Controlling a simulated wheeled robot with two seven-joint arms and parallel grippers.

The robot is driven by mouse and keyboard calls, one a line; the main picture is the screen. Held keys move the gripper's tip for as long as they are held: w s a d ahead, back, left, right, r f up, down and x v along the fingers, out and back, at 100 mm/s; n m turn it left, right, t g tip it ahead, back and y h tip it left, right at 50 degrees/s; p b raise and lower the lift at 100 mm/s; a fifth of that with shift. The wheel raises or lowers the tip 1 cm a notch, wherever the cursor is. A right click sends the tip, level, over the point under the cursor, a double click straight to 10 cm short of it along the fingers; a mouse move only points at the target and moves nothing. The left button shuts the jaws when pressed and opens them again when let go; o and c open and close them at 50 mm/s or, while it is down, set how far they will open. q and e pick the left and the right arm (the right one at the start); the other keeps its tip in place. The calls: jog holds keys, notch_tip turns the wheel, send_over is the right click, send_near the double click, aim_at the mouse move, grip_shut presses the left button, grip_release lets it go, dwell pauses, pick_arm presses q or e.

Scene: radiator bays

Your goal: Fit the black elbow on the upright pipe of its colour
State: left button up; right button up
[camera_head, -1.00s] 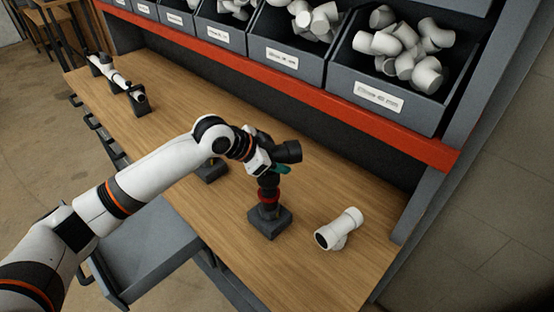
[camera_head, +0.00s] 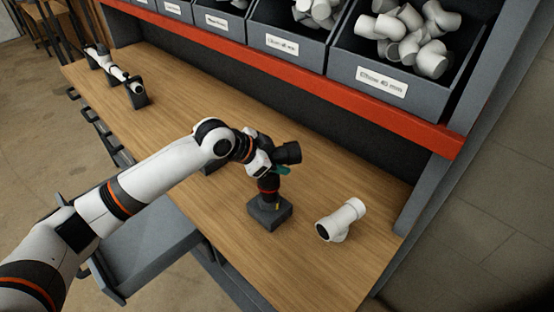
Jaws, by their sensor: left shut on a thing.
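The black elbow (camera_head: 289,152) is in my left gripper (camera_head: 268,166), its open end pointing right. My left gripper is shut on it, and the fingers are partly hidden by the wrist. The elbow's lower end is at the top of this pipe in the view. I cannot tell whether it is seated or how far. My right gripper is not in view.
A white pipe fitting (camera_head: 342,220) lies on the wooden bench (camera_head: 320,270) right of the base. Grey bins of fittings (camera_head: 385,75) stand above a red rail. An open grey drawer (camera_head: 150,250) is below.

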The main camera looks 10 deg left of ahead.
pick_arm(q)
jog(key=o, duration=1.1)
jog(key=b+v, duration=0.2)
jog(key=v, duration=1)
